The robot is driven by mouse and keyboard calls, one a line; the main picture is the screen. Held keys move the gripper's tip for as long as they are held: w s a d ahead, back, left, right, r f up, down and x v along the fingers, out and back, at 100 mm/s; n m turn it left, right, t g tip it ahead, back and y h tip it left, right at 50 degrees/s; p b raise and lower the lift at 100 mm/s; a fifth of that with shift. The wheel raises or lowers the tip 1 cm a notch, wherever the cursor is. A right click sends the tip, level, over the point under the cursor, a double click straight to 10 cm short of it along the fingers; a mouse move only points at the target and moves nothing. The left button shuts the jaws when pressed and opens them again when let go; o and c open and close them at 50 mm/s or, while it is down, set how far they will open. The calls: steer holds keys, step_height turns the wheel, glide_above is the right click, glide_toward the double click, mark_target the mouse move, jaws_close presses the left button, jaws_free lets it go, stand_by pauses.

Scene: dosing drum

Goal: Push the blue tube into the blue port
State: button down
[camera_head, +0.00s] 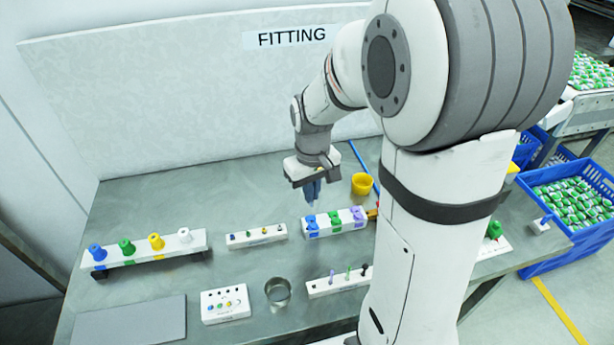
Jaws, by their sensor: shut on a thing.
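My gripper (312,190) points down above the left end of a white block (345,224) with blue, green and purple ports. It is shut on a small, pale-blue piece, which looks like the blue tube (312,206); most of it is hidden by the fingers. The blue port (311,224) is at the block's left end, just below the fingertips. I cannot tell whether the tube touches the port or is inside it.
A rack (145,250) with blue, green, yellow and white pieces stands at left. A small peg strip (256,236), metal cup (278,291) and white panel (225,304) stand nearby. My arm hides the right.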

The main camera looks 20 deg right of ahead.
steer(key=shift+d+f+b, duration=0.1)
steer(key=shift+f+b, duration=0.65)
steer(key=shift+f, duration=0.25)
steer(key=shift+f+b, duration=1.3)
steer(key=shift+f, duration=0.4)
steer(key=shift+s+f+b, duration=0.15)
steer(key=shift+f+b, duration=0.95)
steer(key=shift+f, duration=0.35)
steer(key=c, duration=1.5)
jaws_free()
steer(key=shift+r, duration=0.1)
step_height(320, 180, up, 8)
steer(key=shift+f, duration=0.15)
